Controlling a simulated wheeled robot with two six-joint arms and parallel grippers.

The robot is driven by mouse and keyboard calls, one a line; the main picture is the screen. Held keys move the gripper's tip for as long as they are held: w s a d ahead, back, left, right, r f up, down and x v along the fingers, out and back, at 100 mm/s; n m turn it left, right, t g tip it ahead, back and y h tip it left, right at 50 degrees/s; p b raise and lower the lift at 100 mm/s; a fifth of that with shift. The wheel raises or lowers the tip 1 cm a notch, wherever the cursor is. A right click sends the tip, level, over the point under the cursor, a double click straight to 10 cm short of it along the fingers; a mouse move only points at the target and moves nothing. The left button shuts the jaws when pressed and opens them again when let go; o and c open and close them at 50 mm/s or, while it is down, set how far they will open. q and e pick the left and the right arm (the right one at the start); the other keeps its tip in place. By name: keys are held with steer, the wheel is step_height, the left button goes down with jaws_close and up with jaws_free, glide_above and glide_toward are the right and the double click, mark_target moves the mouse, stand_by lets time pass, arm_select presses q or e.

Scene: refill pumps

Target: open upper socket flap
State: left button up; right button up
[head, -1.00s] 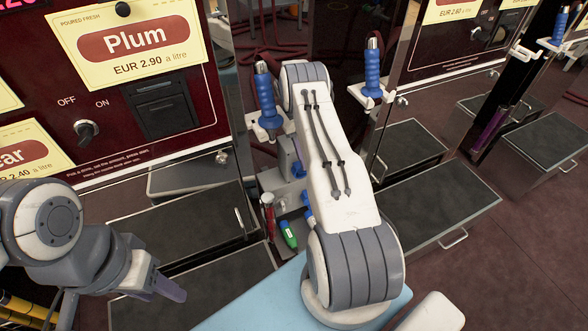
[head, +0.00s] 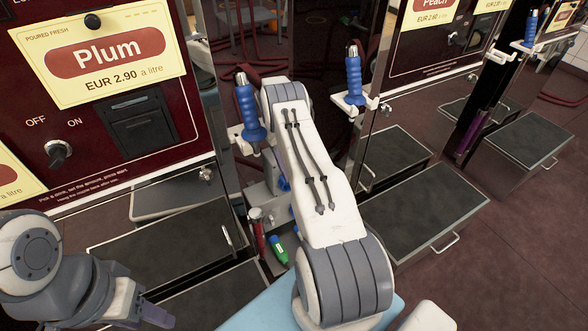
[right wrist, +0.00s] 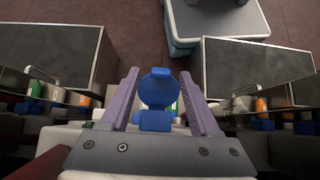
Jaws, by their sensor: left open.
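In the right wrist view, a blue round flap (right wrist: 157,88) stands out above a small blue square base (right wrist: 154,121). My right gripper (right wrist: 158,74) is open, with one purple finger on each side of the blue flap and a visible gap on both sides. I cannot tell how far the flap is tilted. In the head view my right arm hides that gripper; only a bit of blue (head: 283,184) shows beside the arm at the wall unit. My left gripper (head: 152,314) is open and empty at the lower left, away from the sockets.
Two blue pump handles (head: 249,112) (head: 354,78) hang on white holders either side of my right arm. A green bottle (head: 279,250) and a red tool (head: 259,238) stand low beside it. The Plum panel (head: 110,50) is at left. Dark-topped boxes (head: 425,210) flank the arm.

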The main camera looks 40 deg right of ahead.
steer(key=shift+r, duration=0.1)
steer(key=shift+r, duration=0.4)
steer(key=r, duration=0.1)
steer(key=r+p, duration=0.1)
steer(key=s+r, duration=0.1)
steer(key=r, duration=0.1)
steer(key=shift+d+r, duration=0.1)
steer(key=shift+d, duration=0.2)
steer(key=s+d+r+p, duration=0.2)
steer(key=s+d+r, duration=0.2)
steer(key=s, duration=0.5)
steer(key=shift+s+d+r, duration=0.25)
steer(key=shift+d+r, duration=0.05)
steer(key=shift+r, duration=0.6)
